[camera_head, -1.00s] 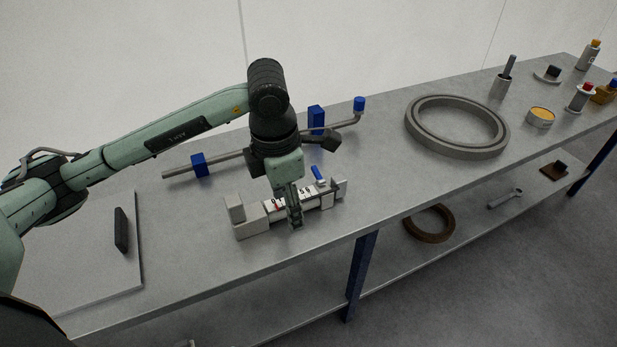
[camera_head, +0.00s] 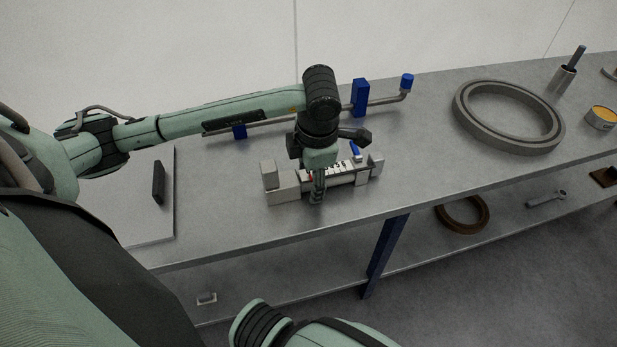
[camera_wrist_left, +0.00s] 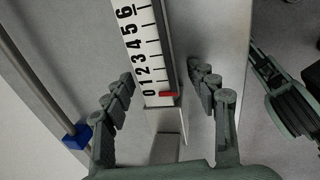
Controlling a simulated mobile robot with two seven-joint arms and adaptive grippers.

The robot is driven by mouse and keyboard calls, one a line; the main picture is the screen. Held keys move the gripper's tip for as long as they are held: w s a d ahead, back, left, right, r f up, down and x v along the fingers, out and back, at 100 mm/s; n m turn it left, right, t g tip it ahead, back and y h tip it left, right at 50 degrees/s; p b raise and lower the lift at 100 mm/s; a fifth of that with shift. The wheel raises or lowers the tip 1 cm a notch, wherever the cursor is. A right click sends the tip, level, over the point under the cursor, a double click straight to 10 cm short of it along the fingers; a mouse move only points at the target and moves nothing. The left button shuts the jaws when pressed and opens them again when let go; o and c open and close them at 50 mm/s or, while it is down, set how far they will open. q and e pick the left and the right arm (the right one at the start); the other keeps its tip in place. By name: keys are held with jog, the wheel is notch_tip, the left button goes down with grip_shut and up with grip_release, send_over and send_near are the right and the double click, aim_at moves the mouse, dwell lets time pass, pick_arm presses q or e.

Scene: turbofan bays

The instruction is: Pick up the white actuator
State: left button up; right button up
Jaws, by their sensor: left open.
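The white actuator (camera_head: 345,174) lies in a light grey holder (camera_head: 286,191) with raised end blocks on the bench. In the left wrist view, the actuator (camera_wrist_left: 143,42) shows a black number scale and a red pointer near the zero. My left gripper (camera_head: 317,194) points down at the actuator's left part and hides some of it. In the left wrist view, the open fingers of my left gripper (camera_wrist_left: 160,75) stand on either side of the white body, with gaps visible. My right gripper is out of view; part of my right arm shows at the bottom of the head view.
Behind the holder runs a grey tube (camera_head: 385,101) with blue blocks (camera_head: 360,97). A blue lever (camera_head: 355,150) stands by the actuator. A large grey ring (camera_head: 508,147) lies to the right. A flat plate (camera_head: 140,215) with a dark bar (camera_head: 158,182) lies left. Bench between holder and ring is clear.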

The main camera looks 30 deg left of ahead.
pick_arm(q)
jog(key=shift+c, duration=0.6)
grip_shut()
jog(key=shift+r, duration=0.2)
